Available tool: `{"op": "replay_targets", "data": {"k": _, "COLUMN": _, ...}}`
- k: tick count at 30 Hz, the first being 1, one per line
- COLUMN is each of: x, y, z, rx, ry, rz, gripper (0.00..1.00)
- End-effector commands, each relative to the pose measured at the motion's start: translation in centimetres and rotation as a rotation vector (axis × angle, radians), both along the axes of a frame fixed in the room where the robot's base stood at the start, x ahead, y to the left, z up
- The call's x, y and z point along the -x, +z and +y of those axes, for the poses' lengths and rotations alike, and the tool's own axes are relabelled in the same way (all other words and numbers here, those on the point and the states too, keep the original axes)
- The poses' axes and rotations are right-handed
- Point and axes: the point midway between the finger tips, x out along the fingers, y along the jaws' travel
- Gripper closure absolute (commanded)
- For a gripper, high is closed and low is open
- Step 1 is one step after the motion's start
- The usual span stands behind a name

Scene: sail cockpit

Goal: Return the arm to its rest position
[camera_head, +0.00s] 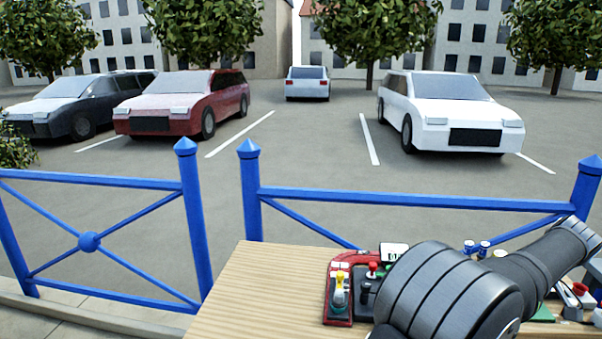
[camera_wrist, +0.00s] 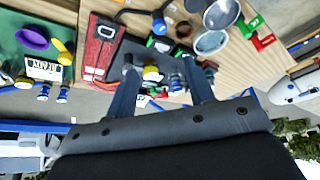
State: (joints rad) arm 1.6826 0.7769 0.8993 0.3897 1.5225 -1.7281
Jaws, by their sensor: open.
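My gripper (camera_wrist: 160,68) shows in the wrist view with its two fingers spread apart. I see nothing held between them; small yellow and white items (camera_wrist: 152,73) appear beyond the fingertips. In the head view my arm's thick grey links cover the right part of the wooden table (camera_head: 245,290), and I cannot make out the gripper there. The wrist view looks over the tabletop (camera_wrist: 140,20) at a tilt, with sky and cars at its lower edge.
A red-edged tray (camera_head: 340,322) with small coloured levers sits beside my arm. The wrist view shows a purple bowl (camera_wrist: 33,38), a label (camera_wrist: 43,69), metal bowls (camera_wrist: 211,42) and green and red pieces (camera_wrist: 262,42). The table's left part is bare. A blue fence (camera_head: 410,200) stands behind.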

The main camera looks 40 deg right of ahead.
Motion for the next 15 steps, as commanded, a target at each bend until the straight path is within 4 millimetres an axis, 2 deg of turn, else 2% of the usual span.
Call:
{"op": "replay_targets", "data": {"k": 1, "x": 0.0, "y": 0.0, "z": 0.0, "rx": -0.001, "ry": 0.0, "rz": 0.0, "gripper": 0.52}}
{"op": "replay_targets", "data": {"k": 15, "x": -3.8, "y": -9.1, "z": 0.1, "rx": -0.004, "ry": 0.002, "rz": 0.0, "gripper": 0.52}}
